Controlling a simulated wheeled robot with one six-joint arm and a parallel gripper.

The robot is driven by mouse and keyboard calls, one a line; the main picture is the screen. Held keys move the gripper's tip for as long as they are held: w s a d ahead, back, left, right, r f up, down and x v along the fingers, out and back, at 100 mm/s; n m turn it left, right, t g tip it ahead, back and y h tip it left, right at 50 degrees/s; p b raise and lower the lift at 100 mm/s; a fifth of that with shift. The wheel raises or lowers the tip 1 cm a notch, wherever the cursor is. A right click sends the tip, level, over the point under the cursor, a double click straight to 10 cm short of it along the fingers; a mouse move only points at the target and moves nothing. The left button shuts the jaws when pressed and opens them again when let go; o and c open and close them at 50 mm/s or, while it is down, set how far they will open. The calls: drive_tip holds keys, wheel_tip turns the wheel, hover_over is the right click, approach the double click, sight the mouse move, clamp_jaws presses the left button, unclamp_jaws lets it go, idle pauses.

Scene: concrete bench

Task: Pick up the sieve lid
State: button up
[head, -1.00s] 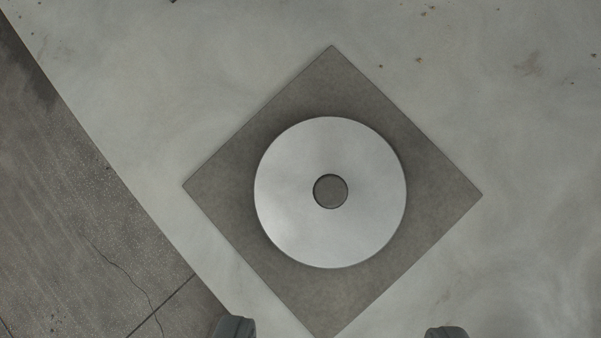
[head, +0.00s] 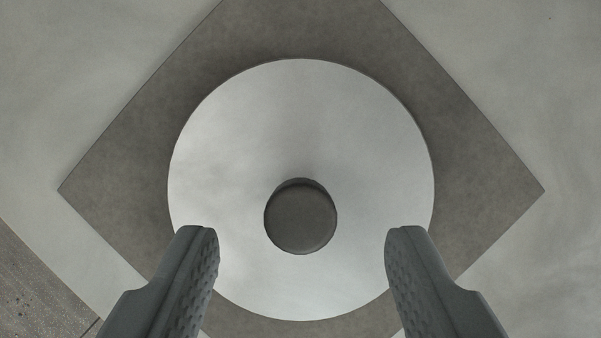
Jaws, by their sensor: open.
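The sieve lid (head: 300,115) is a round, pale metal disc with a dark round knob (head: 301,220) standing up at its middle. It lies on a dark grey square mat (head: 110,185), which is turned like a diamond. My gripper (head: 302,240) is open, with its two grey fingers coming in from the bottom of the view. The fingertips appear over the lower part of the lid, one left and one right of the knob, apart from it. Nothing is between the fingers except the knob in line of sight. The exact height above the lid is hard to tell.
The pale concrete bench (head: 535,80) is bare around the mat. Its edge shows at the lower left, with a darker floor (head: 35,295) beyond it. No other objects stand near the lid.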

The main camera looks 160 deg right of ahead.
sight(301, 224)
drive_tip(key=x, duration=0.4)
drive_tip(key=shift+f, duration=0.3)
clamp_jaws()
